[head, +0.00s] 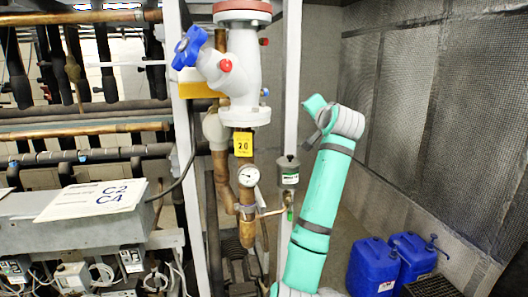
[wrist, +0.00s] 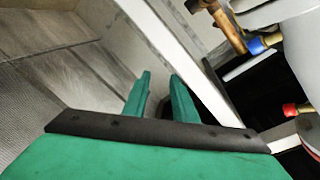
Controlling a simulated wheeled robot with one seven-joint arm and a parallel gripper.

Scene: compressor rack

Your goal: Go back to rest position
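My green gripper shows at the upper end of my raised arm in the head view (head: 314,106), right of the white upright post and of the white valve body (head: 243,75). In the wrist view, the two green fingers of my gripper (wrist: 160,78) stand apart with a gap between them. Nothing is held between them. The blue valve handle (head: 189,46) is left of the valve body, apart from my gripper. In the head view my gripper is too small to show its finger opening.
The white post (head: 290,80) stands close to my arm; it crosses the wrist view diagonally (wrist: 165,45). A pressure gauge (head: 249,176) and copper pipes are left of it. Blue canisters (head: 373,267) stand on the floor at right. Grey mesh-patterned walls (head: 400,100) lie behind.

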